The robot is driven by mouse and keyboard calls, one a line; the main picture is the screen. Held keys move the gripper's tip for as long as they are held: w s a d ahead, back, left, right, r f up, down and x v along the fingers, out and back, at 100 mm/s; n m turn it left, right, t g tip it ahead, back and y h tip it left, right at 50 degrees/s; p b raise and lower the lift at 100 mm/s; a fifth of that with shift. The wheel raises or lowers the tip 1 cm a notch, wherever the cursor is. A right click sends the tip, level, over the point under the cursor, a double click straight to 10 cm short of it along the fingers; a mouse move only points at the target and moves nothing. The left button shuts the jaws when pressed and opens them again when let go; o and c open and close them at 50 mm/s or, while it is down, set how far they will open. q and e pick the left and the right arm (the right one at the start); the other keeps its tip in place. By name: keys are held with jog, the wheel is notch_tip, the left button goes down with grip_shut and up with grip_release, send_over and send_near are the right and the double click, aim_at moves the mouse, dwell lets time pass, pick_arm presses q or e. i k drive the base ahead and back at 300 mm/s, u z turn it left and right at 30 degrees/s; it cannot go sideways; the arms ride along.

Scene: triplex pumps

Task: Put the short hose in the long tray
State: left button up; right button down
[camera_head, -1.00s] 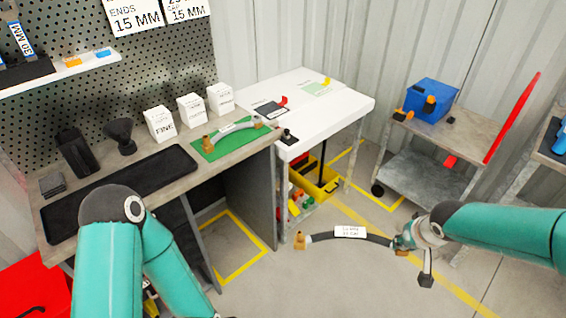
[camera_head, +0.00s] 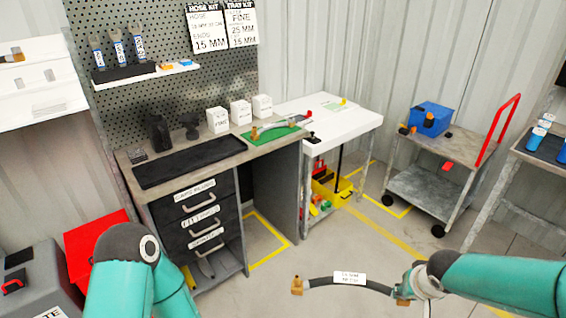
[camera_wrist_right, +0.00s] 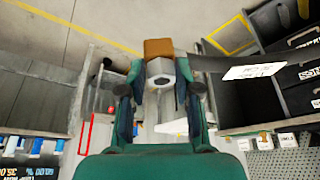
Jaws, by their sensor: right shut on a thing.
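My right gripper (camera_head: 408,289) is shut on one brass end of a black hose (camera_head: 322,281) with a white label. The hose reaches left through the air over the floor, its other brass end free. In the right wrist view, the gripper (camera_wrist_right: 160,85) clasps the hose's end fitting (camera_wrist_right: 159,48). A long black tray (camera_head: 188,163) lies on the grey-brown workbench at left, with nothing visible in it.
Several white boxes (camera_head: 240,112) stand behind the mat. Two black holders (camera_head: 158,132) stand behind the tray. A white table (camera_head: 340,122) adjoins the bench. A cart (camera_head: 440,147) with a blue bin stands at right.

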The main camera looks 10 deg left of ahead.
aim_at(193, 161)
jog(key=u, duration=0.85)
jog(key=k, duration=0.1)
jog(key=u, duration=0.2)
jog(key=i, duration=1)
jog(key=u, duration=0.05)
